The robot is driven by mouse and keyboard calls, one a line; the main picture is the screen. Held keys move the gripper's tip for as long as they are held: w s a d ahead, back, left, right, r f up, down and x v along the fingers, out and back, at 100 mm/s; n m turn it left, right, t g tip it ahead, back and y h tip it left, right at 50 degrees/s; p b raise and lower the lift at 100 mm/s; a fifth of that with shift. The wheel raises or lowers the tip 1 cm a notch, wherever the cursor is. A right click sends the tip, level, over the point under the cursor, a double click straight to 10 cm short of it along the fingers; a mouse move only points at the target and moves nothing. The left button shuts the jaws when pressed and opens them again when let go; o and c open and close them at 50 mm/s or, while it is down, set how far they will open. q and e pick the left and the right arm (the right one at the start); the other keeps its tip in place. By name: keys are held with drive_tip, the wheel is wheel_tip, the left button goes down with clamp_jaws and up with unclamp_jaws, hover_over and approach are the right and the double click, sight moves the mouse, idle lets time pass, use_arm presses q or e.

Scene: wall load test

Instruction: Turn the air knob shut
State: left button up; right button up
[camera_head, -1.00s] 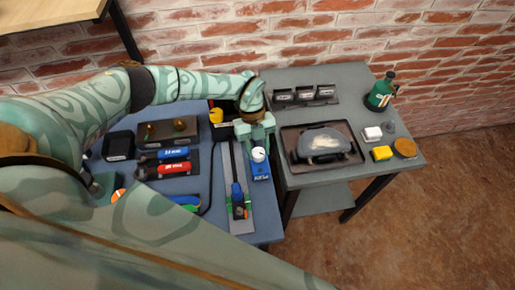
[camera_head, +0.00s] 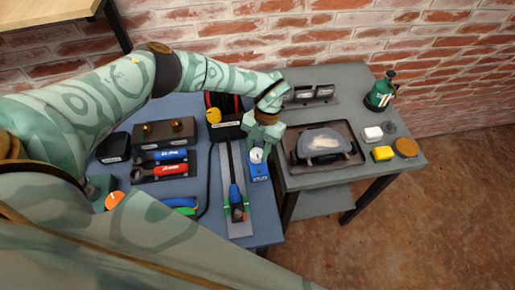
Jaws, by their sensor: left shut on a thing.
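My left gripper (camera_head: 262,138) reaches down over the right part of the blue bench. It is shut at the far end of a small blue box (camera_head: 259,173) with a round white dial (camera_head: 256,155). The fingers hide that end, so the exact contact is unclear. An orange round knob (camera_head: 113,201) sits at the bench's left, beside a grey-green block (camera_head: 102,186) and partly behind my arm. No label says which part is the air knob. My right gripper is not in view.
A grey rail (camera_head: 241,215) with a blue-handled tool lies just left of the blue box. Red and blue tools (camera_head: 168,168) lie farther left. A black bin (camera_head: 226,132) stands behind. The grey table (camera_head: 340,178) at right holds a tray and a green bottle (camera_head: 380,93).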

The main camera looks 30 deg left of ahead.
use_arm(q)
drive_tip(key=shift+w+m, duration=0.1)
drive_tip(key=shift+m, duration=0.5)
drive_tip(key=o, duration=1)
drive_tip(key=v, duration=1.6)
drive_tip(key=shift+d+r, duration=0.2)
drive_tip(key=shift+d, duration=0.15)
